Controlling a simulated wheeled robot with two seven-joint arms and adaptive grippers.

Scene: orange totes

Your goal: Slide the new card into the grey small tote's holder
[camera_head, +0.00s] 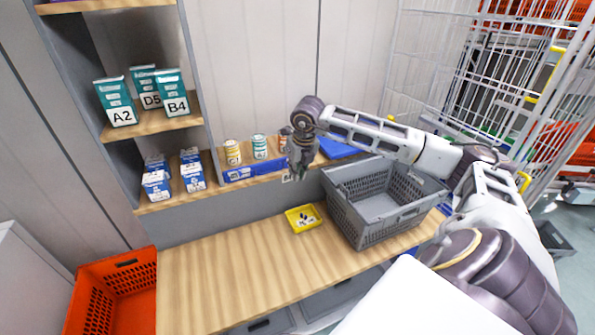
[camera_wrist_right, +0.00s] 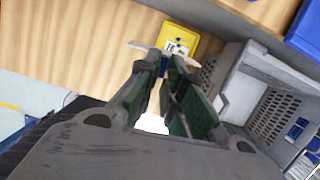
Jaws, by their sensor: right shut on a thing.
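The grey small tote (camera_head: 348,222) stands on the right part of the wooden bench in the head view. Its rim and perforated wall also show at the right in the right wrist view (camera_wrist_right: 222,70). My right gripper (camera_head: 297,172) is left of the tote, above the bench. In the right wrist view its fingers (camera_wrist_right: 170,62) are close together on a thin pale card (camera_wrist_right: 137,45), seen nearly edge-on and partly hidden by the fingers. The card is apart from the tote. The card holder cannot be made out clearly. My left gripper is out of view.
A yellow tray (camera_head: 292,222) with small dark and white items lies on the bench left of the tote. Cans, blue boxes and labelled cartons (camera_head: 120,115) fill the shelves behind. An orange tote (camera_head: 120,262) stands at lower left. The bench's left part is clear.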

